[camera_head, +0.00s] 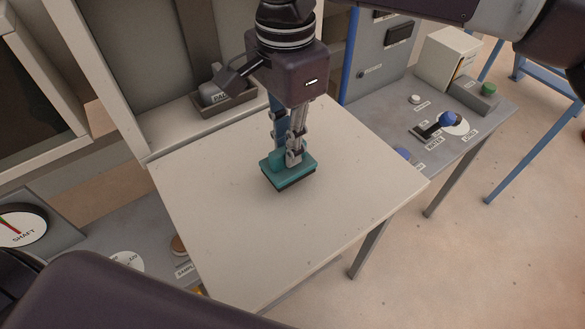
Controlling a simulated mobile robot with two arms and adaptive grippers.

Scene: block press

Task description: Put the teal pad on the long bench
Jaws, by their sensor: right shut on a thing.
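The teal pad (289,171) is a small block with a teal top and a dark underside. My right gripper (291,158) points down from above and is shut on the pad's top. The pad is over the middle of a pale, flat-topped table (220,235), which may be the long bench. It is at or very close to the table top; I cannot tell whether it touches. My left gripper is out of the picture.
A grey console (400,120) with labels, a blue-knobbed lever (448,119) and a green button (489,88) adjoins at right. A dark tray (222,105) holds a grey object at the back. A SHAFT dial (20,225) is at left. The pale table's front is clear.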

